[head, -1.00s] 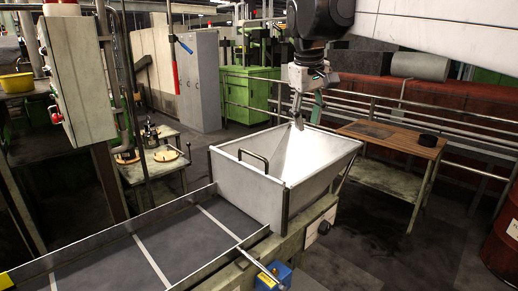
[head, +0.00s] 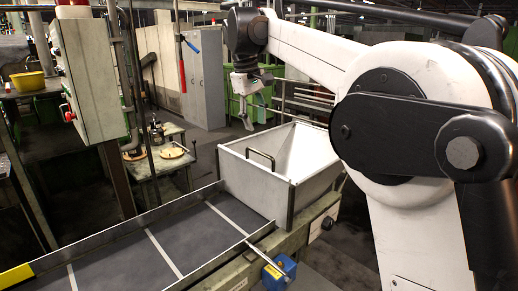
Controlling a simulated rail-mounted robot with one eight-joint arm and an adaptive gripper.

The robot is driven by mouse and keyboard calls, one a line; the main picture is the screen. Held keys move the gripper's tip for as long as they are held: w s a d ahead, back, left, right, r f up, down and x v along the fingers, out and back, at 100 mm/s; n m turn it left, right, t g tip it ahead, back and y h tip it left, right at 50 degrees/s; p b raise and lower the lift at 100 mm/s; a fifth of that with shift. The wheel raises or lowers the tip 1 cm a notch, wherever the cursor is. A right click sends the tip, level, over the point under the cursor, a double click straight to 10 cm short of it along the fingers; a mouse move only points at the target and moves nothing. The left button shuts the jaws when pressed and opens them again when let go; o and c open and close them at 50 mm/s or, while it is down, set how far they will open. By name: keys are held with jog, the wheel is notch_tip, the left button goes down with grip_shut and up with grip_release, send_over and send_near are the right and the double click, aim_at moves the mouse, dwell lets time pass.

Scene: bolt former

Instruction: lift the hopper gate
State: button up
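The hopper (head: 310,150) is a pale grey metal bin with sloping inner walls, standing at the end of the conveyor. Its gate (head: 245,178) is the flat front panel facing the conveyor, with a dark bar handle (head: 262,158) near the top edge. The panel looks seated down between the corner posts. My gripper (head: 254,117) hangs pointing down above and behind the hopper's back left rim in the picture, apart from the handle. Its fingers look spread with nothing between them.
A conveyor (head: 150,245) with low side walls runs to the lower left. A blue box (head: 280,272) with a lever is on its near side. A control cabinet (head: 90,80) stands at left, and a small table (head: 165,165) is behind the conveyor. My arm hides the right side.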

aim_at(260, 153)
jog(key=f, duration=0.3)
jog(key=w+d+f, duration=0.1)
jog(key=f, duration=0.5)
jog(key=shift+w+d+f+p, duration=0.15)
jog(key=shift+w+f+p, duration=0.05)
jog(key=shift+f+p, duration=0.15)
grip_shut()
jog(key=shift+r, duration=0.1)
